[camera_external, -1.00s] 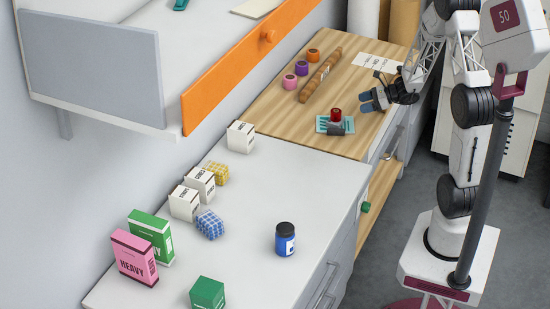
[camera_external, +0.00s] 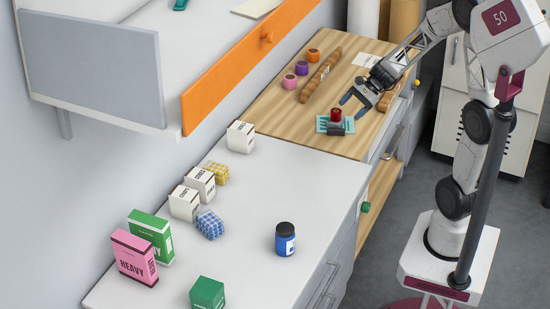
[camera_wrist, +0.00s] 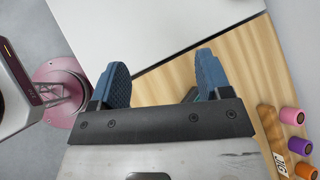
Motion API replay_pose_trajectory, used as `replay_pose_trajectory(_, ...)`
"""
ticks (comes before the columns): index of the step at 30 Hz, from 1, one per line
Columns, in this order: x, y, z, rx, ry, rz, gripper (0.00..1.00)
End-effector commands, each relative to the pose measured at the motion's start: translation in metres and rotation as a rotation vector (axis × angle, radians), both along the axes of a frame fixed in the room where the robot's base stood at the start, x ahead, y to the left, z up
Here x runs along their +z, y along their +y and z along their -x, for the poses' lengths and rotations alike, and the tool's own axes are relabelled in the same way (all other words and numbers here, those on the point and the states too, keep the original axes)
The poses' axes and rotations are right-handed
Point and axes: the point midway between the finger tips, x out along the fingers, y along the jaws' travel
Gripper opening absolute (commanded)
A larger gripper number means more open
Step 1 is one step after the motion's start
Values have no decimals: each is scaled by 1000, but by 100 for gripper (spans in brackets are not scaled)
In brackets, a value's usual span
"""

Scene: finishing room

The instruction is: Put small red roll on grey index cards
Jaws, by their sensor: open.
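The small red roll (camera_external: 336,115) stands on a flat teal piece (camera_external: 321,124) with dark marks, on the wooden worktop. A dark grey block (camera_external: 336,129) lies at its front edge; I cannot tell whether this is the grey index cards. A pale printed sheet (camera_external: 366,60) lies farther back, partly hidden by my arm. My gripper (camera_external: 352,107) is open and empty, above and just right of the red roll, fingers angled down toward it. In the wrist view my gripper (camera_wrist: 160,66) shows two blue fingers apart; the red roll is not visible there.
Pink (camera_external: 290,81), purple (camera_external: 302,68) and orange (camera_external: 313,55) rolls stand at the back left beside a long brown bar (camera_external: 322,74). The white worktop (camera_external: 265,190) in front holds boxes and a blue jar (camera_external: 285,239). An orange-fronted drawer (camera_external: 240,75) overhangs the left.

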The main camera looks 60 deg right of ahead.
Motion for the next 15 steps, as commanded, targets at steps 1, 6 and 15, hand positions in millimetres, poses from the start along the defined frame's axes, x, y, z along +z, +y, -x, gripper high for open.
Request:
replay_pose_trajectory(1, 9, 16, 5, 65, -10, 43, 71)
replay_pose_trajectory(6, 30, 61, 25, 280, -41, 191, 71)
replay_pose_trajectory(15, 61, 122, 71, 654, -114, 459, 71)
